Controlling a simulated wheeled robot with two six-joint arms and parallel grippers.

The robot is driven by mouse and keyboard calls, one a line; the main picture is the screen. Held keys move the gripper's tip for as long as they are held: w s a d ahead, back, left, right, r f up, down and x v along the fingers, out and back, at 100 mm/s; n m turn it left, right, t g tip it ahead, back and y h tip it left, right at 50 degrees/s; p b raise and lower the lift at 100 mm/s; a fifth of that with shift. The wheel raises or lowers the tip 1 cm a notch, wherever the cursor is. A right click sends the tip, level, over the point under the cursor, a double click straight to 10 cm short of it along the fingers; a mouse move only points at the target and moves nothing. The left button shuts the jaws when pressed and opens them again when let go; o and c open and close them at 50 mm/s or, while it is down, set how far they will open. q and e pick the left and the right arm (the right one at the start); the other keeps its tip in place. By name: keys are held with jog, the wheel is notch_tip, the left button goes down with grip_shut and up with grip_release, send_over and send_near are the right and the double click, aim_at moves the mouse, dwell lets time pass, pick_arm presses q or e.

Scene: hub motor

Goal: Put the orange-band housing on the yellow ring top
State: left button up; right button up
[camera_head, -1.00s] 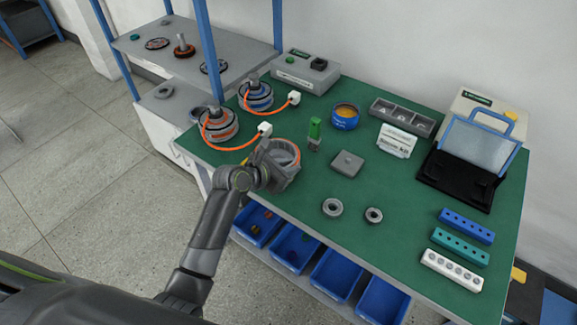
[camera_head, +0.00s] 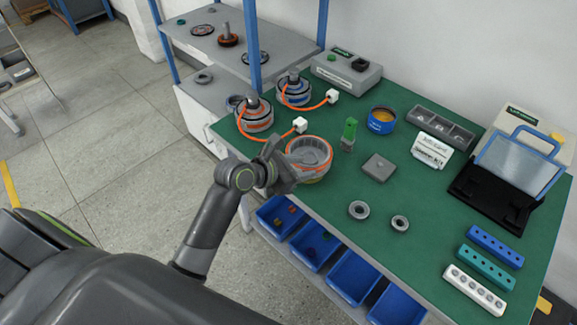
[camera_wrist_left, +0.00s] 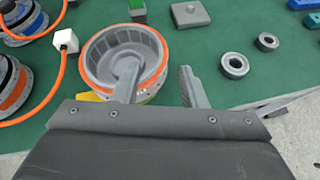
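The orange-band housing (camera_head: 309,152) is a round grey open-topped bowl with an orange rim at the table's near left edge. It shows large in the left wrist view (camera_wrist_left: 125,50). A sliver of yellow, apparently the yellow ring (camera_wrist_left: 90,97), shows under its near side; the rest is hidden, and I cannot tell how the two are seated. My left gripper (camera_head: 283,160) is at the housing's left side. In the wrist view its fingers (camera_wrist_left: 158,85) are apart, one over the bowl's interior and one outside the rim, with a gap beside the rim. My right gripper is out of view.
Two motors with orange cables (camera_head: 255,118) (camera_head: 293,90) stand behind left. Blue bins (camera_head: 282,217) are below the edge.

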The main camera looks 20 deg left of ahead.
pick_arm(q)
jog(key=v, duration=0.4)
jog(key=shift+s+a+r, duration=0.15)
jog(key=shift+s, duration=0.15)
jog(key=s+a+f+m+g+y, duration=0.1)
jog(key=s+a+f+m+y, duration=0.15)
jog(key=f+m, duration=0.5)
jog(key=s+a+f+m+y, duration=0.2)
jog(key=a+f+m, duration=0.2)
jog(key=f, duration=0.6)
jog(key=s+a+f+m+g+y, duration=0.1)
jog(key=s+a+f+m+y, duration=0.15)
jog(key=f+m, duration=0.45)
jog(key=s+a+f+m+g, duration=0.2)
jog(key=s+f+m+g, duration=0.1)
jog(key=s+f, duration=1.1)
jog(key=s+f+m+g, duration=0.2)
jog(key=s+f, duration=0.3)
jog(key=s, duration=0.5)
jog(key=s+f+m+g, duration=0.2)
jog(key=s+f+m, duration=0.2)
jog(key=s, duration=0.6)
jog(key=shift+d+f, duration=0.3)
jog(key=shift+f, duration=0.5)
